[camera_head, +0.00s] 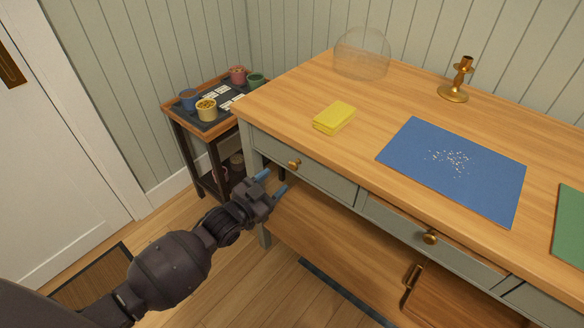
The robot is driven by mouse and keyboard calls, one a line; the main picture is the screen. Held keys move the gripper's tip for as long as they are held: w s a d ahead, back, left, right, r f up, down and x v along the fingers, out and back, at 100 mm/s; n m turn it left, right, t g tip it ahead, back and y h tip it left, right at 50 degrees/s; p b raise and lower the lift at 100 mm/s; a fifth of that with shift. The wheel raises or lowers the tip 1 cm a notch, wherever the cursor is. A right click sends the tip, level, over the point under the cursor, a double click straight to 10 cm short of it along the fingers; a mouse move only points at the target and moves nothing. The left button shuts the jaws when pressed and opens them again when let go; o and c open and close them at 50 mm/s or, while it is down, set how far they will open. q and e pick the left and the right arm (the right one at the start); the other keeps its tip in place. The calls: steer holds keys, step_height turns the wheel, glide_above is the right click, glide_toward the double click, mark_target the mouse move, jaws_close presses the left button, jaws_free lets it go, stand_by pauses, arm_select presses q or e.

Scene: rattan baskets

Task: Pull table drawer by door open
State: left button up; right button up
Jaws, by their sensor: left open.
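The table (285,105) has a wooden top and grey-green drawers along its front. The drawer nearest the door (325,181) is at the table's left end and looks shut. Its round brass knob (294,164) is in plain view. My left gripper (273,181) is open and empty, with its blue-tipped fingers a little below and left of that knob, seemingly apart from it. The middle drawer (400,230) has its own brass knob (430,237). The white door (50,150) stands at the far left. My right gripper is not in view.
On the tabletop are a yellow sponge-like block (334,118), a blue mat (460,170) with white crumbs, a brass candlestick (457,82), a clear dome (361,54) and a green mat (572,225). A small side table (172,105) with cups stands left. A lower shelf (330,240) lies under the drawers.

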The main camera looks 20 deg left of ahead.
mark_target(291, 168)
arm_select(q)
steer(key=x, duration=0.3)
steer(key=b+x, duration=0.1)
steer(key=x, duration=0.2)
steer(key=shift+w+f, duration=0.1)
steer(key=shift+f, duration=0.1)
steer(key=shift+w+d+r, duration=0.1)
steer(key=shift+w+d, duration=0.1)
steer(key=shift+w, duration=0.4)
jaws_close()
